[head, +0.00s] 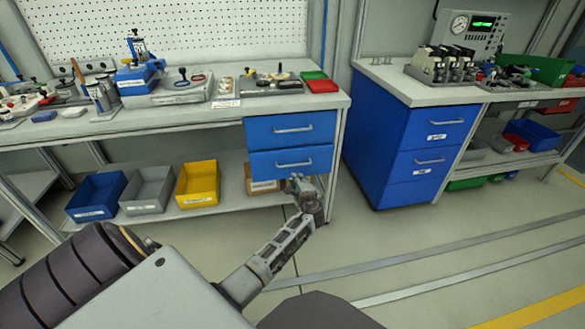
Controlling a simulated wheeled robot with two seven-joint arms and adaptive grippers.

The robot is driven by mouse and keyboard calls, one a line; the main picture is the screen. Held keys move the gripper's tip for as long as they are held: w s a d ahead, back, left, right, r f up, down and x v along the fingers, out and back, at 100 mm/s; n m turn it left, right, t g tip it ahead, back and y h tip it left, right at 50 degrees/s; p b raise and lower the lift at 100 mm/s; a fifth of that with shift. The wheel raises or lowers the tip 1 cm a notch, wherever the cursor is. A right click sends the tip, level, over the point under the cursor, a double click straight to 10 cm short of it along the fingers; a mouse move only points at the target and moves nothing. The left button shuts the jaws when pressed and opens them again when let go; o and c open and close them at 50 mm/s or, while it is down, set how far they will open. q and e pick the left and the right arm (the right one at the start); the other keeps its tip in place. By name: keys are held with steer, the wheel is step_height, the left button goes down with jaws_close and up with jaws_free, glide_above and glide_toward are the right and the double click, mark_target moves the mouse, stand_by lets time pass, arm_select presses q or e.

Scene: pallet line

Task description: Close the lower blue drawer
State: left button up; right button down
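The lower blue drawer (270,166) is under the right end of the left workbench, directly below the upper blue drawer (265,130). Its front has a silver bar handle (294,164). Its front looks nearly in line with the upper one; any small gap is too small to tell. My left gripper (301,185) is just below and in front of the lower drawer's front, near its right half. It overlaps the drawer's lower edge in the picture, and I cannot tell if it touches. Its fingers are too small to read as open or shut. My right gripper is not in view.
The workbench top (215,108) carries tools and trays. Blue (97,195), grey (148,190) and yellow (198,184) bins sit on the low shelf. A second blue drawer cabinet (375,140) stands to the right. The floor in front is clear.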

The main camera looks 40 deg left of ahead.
arm_select(q)
steer(key=shift+w+d+n, duration=0.1)
steer(key=shift+w+n, duration=0.05)
steer(key=shift+n, duration=0.45)
steer(key=shift+w+d+n, duration=0.1)
steer(key=shift+w+n, duration=0.05)
steer(key=shift+n, duration=0.45)
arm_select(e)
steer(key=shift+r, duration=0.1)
